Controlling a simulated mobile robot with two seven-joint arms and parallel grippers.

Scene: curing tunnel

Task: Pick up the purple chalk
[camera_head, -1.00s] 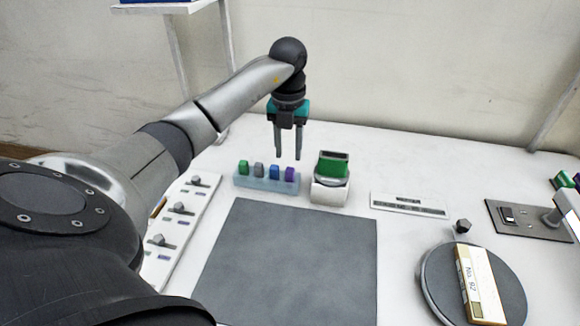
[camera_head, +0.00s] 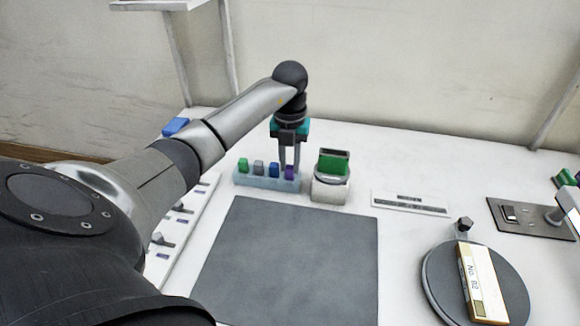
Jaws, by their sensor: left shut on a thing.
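The purple chalk (camera_head: 290,172) stands at the right end of a pale blue holder (camera_head: 262,183), beside blue, grey and green chalks. My left gripper (camera_head: 289,170) points straight down over the holder's right end. Its fingers are shut on the purple chalk, which still sits in its place in the holder. My right gripper is not in view.
A white block with a green-topped piece (camera_head: 332,164) stands close to the right of the holder. A dark grey mat (camera_head: 290,262) lies in front. A round dark plate (camera_head: 512,292) bears a labelled wooden block (camera_head: 482,284). A white panel with knobs (camera_head: 160,262) lies at left.

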